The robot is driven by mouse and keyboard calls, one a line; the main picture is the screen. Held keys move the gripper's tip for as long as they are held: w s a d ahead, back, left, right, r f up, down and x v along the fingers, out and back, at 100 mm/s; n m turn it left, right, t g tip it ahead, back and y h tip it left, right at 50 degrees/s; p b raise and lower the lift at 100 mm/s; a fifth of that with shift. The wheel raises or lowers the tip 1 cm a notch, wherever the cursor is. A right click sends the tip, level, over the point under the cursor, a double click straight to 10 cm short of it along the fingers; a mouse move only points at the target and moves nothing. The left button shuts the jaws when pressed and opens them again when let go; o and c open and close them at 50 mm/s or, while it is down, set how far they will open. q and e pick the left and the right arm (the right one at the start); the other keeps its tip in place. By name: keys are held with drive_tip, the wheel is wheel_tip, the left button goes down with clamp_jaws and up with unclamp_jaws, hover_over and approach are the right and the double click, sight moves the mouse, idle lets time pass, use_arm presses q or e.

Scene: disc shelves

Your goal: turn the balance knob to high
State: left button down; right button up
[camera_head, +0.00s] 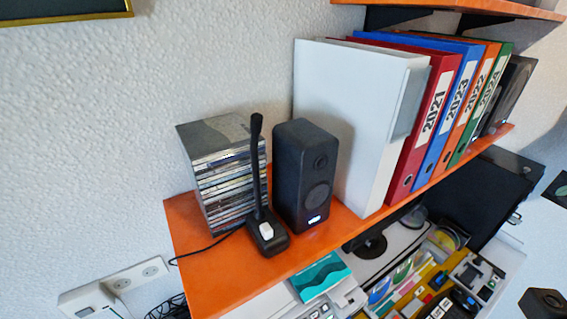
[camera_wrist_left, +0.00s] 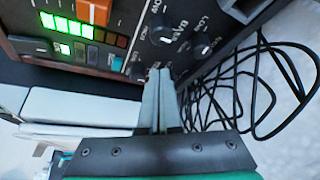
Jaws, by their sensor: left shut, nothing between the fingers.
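In the left wrist view a dark device panel (camera_wrist_left: 120,18) carries several black round knobs with white lettering that is tilted and hard to read. One knob (camera_wrist_left: 163,37) sits at the upper middle and a smaller knob (camera_wrist_left: 202,50) is to its right. I cannot tell for sure which is the balance knob or where it points. My left gripper (camera_wrist_left: 160,73) is shut and empty, with its fingertips just below the upper middle knob in the picture. I cannot tell whether they touch the panel. My right gripper is in neither view.
The panel also has lit green blocks (camera_wrist_left: 62,24) and an orange slider cap (camera_wrist_left: 94,11). Loose black cables (camera_wrist_left: 262,92) lie right of the fingers. In the head view an orange shelf (camera_head: 183,225) holds CDs (camera_head: 226,185), a microphone (camera_head: 265,232), a speaker (camera_head: 303,172) and binders.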

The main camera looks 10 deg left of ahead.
use_arm(q)
drive_tip(key=shift+f, duration=0.15)
drive_tip(key=shift+w+b, duration=0.4)
drive_tip(key=shift+b, duration=0.05)
idle(0.6)
drive_tip(key=shift+a, duration=0.2)
drive_tip(key=shift+w+a+f+b, duration=0.1)
drive_tip(key=shift+a+b, duration=0.25)
drive_tip(key=shift+b, duration=0.4)
drive_tip(key=shift+w+a, duration=0.1)
drive_tip(key=shift+a, duration=0.05)
drive_tip(key=shift+w+a+b, duration=0.1)
drive_tip(key=shift+b, duration=0.2)
